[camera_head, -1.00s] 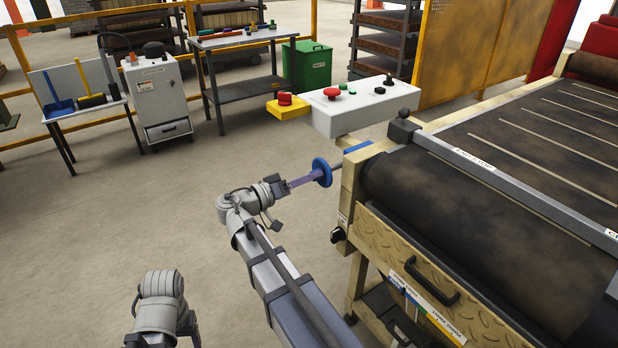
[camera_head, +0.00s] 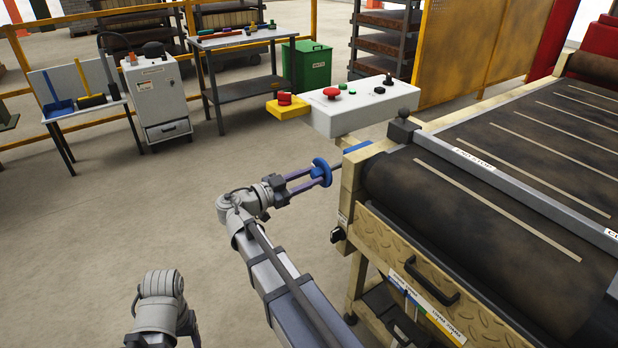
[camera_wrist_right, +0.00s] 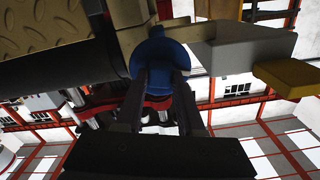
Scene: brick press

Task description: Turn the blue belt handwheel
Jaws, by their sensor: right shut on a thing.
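The blue belt handwheel (camera_head: 322,172) is a small disc on a shaft at the near left corner of the belt machine. My right gripper (camera_head: 316,174) has its two purple-grey fingers on either side of the wheel, shut on it. In the right wrist view the blue handwheel (camera_wrist_right: 160,55) sits between the ends of the two dark fingers (camera_wrist_right: 160,80), which partly hide its sides. Part of my left arm shows at the lower left of the head view; its gripper is not visible.
The dark belt (camera_head: 540,130) with pale slats runs back to the right. A white control box (camera_head: 360,107) with a red button, and a yellow box (camera_head: 287,106) beside it, stand above and behind the wheel. Open floor (camera_head: 120,220) lies to the left.

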